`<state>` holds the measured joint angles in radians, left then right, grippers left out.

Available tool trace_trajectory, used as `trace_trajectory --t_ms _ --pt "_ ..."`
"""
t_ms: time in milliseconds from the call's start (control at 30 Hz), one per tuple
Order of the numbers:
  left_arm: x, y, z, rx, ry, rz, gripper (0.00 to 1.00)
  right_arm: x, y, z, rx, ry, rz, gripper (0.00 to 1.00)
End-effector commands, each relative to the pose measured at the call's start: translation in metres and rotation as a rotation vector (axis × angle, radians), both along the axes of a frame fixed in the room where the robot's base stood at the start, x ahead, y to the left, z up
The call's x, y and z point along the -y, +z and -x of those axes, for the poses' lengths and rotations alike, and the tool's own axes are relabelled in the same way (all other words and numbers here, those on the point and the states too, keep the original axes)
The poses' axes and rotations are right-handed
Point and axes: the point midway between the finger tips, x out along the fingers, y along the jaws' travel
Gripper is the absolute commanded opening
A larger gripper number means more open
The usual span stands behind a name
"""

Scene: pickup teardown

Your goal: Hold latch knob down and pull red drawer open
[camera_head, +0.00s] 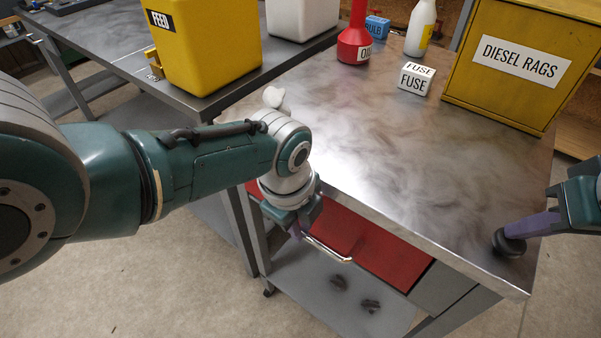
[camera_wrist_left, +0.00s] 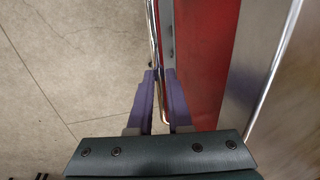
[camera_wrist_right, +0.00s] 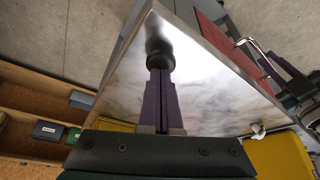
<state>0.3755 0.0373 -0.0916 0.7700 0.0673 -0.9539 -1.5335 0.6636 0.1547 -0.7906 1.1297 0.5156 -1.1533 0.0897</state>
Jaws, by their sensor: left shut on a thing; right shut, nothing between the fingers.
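The red drawer (camera_head: 375,245) is under the front edge of the steel workbench, with a silver bar handle (camera_head: 328,249). My left gripper (camera_head: 298,229) is shut on one end of that handle. In the left wrist view the handle (camera_wrist_left: 153,35) runs between the purple fingers (camera_wrist_left: 157,85), beside the red front. The black latch knob (camera_head: 508,243) is on the bench top near its right front corner. My right gripper (camera_head: 512,233) is shut and empty, with its fingertips against the knob. In the right wrist view the knob (camera_wrist_right: 160,55) sits just beyond the fingertips. I cannot tell how far down it is.
A yellow diesel rags box (camera_head: 522,62), a fuse box (camera_head: 415,80), a red oil bottle (camera_head: 355,45) and a white bottle (camera_head: 420,28) stand at the back of the bench. A yellow feed bin (camera_head: 203,45) stands on another table. The bench's middle is clear.

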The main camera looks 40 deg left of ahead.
Motion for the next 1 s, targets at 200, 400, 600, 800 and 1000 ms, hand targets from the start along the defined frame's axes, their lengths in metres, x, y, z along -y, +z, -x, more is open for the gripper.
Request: trace_trajectory --t_ms 200,400,600,800,1000 --pt "-0.002 -0.001 0.008 0.002 0.002 -0.004 0.0 0.001 -0.002 0.001 -0.005 0.0 0.003 0.0" --pt "-0.003 -0.002 0.038 -0.001 0.001 -0.007 0.0 0.001 -0.002 0.001 -0.004 0.0 0.003 0.0" --pt "-0.003 -0.002 0.072 -0.004 0.0 -0.007 0.0 0.001 -0.002 0.001 -0.003 -0.001 0.004 0.0" --pt "-0.002 -0.001 0.086 -0.004 0.0 -0.004 0.0 0.001 -0.002 0.001 -0.004 -0.001 0.003 0.0" --pt "-0.002 -0.001 0.085 -0.003 0.001 -0.004 0.0 0.001 -0.002 0.001 -0.004 -0.001 0.003 0.0"
